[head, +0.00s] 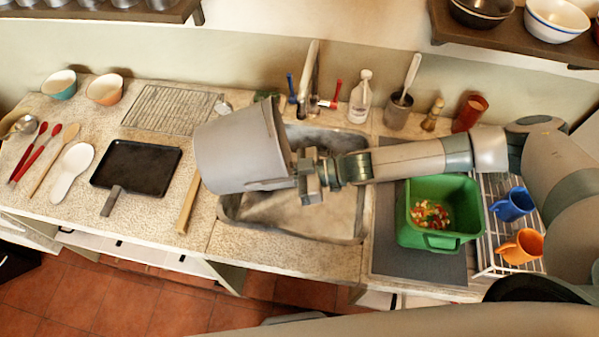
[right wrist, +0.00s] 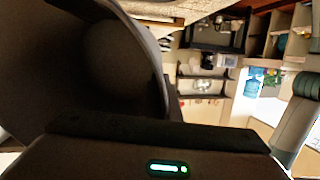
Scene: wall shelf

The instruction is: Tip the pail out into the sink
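The grey pail (head: 238,152) is held in the air over the left part of the sink (head: 318,218). It is tilted far onto its side, with its mouth toward the right, on the sink side. My right gripper (head: 302,178) is at the pail's rim and appears shut on it. In the right wrist view the pail's dark inside (right wrist: 110,60) and round bottom show, and I see no contents there. The pail hides the sink's left back part. No falling material shows. My left gripper is not in view.
A tap (head: 309,75) with blue and red handles stands behind the sink, close to the pail. A green tub (head: 413,237) with colourful scraps sits right of the sink, below my arm. Blue (head: 513,205) and orange (head: 522,247) mugs stand on a rack. A black tray (head: 137,167) lies left.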

